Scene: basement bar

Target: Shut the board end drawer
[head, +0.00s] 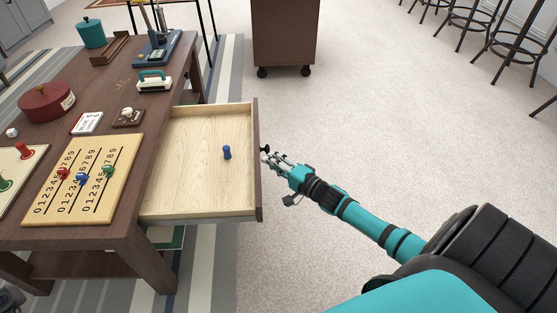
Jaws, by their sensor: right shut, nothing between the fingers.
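The board end drawer (190,198) stands pulled far out of the right side of the dark wooden table (117,207). It has a pale wood inside and a dark front (258,150) with a small dark knob (265,149). A blue peg (227,152) stands in the drawer. My right gripper (274,159) is shut and empty, just outside the drawer front by the knob. I cannot tell whether its fingertips touch the front. My left gripper is not in view.
On the tabletop are a number board with pegs (83,180), a red round pot (46,101), a card box (87,123) and a teal-handled item (154,80). A brown wheeled cabinet (285,30) stands behind. The floor right of the drawer is clear.

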